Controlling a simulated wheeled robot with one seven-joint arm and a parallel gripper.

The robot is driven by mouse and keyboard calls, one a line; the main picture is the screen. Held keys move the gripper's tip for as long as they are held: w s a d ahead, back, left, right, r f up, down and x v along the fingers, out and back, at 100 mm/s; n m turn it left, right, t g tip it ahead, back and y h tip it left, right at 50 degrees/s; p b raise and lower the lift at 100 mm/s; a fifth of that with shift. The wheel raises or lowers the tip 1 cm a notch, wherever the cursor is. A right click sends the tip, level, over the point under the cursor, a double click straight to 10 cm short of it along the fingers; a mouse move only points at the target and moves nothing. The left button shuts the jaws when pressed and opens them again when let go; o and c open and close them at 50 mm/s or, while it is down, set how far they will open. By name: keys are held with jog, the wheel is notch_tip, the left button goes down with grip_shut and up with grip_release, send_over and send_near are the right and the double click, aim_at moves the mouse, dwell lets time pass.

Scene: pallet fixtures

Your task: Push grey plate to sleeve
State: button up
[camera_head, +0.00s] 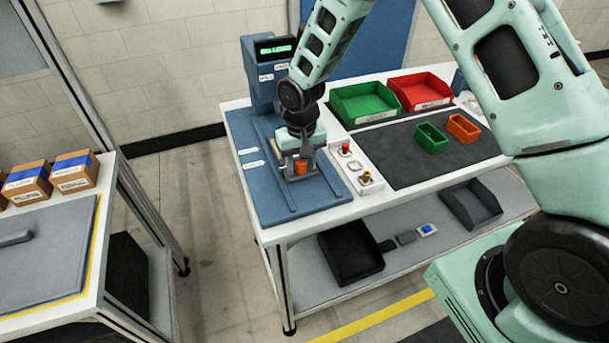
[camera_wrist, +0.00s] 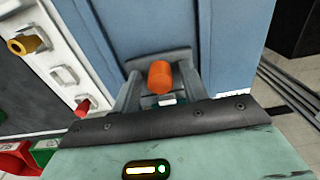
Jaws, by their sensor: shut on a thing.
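An orange cylindrical sleeve (camera_head: 301,168) sits low over the blue work surface, between my gripper's fingers. It also shows in the wrist view (camera_wrist: 160,77), with gaps between it and the fingers. A grey plate (camera_wrist: 152,60) lies just beyond the sleeve in the wrist view, across the fingertips. My gripper (camera_head: 300,174) points down over the blue bed and is shut on the grey plate. Its fingers hide the plate's ends, and I cannot tell whether plate and sleeve touch.
The blue fixture bed (camera_head: 258,186) has raised rails. A small panel with red and yellow knobs (camera_head: 357,168) stands close on the right. Green (camera_head: 364,104) and red (camera_head: 420,93) bins stand behind a dark mat (camera_head: 400,165). A blue machine (camera_head: 262,85) stands behind.

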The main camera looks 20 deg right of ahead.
jog(key=shift+w+a+f, duration=0.1)
jog(key=shift+w+f, duration=0.15)
jog(key=shift+w, duration=0.45)
jog(key=shift+w+a+f, duration=0.1)
jog(key=shift+w+f, duration=0.2)
jog(key=shift+w, duration=0.45)
jog(key=shift+w+f, duration=0.25)
jog(key=shift+w, duration=0.45)
jog(key=o, duration=0.5)
jog(key=shift+c, duration=0.2)
jog(key=shift+r, duration=0.1)
jog(key=shift+w+r+p, duration=0.2)
jog(key=shift+r+p, duration=0.65)
jog(key=shift+r, duration=0.2)
jog(key=shift+w+d+r+p, duration=0.1)
jog(key=shift+r+p, duration=0.8)
jog(key=shift+r, duration=0.65)
jog(key=shift+w+d+r+p, duration=0.1)
jog(key=shift+r+p, duration=0.8)
jog(key=shift+r, duration=0.65)
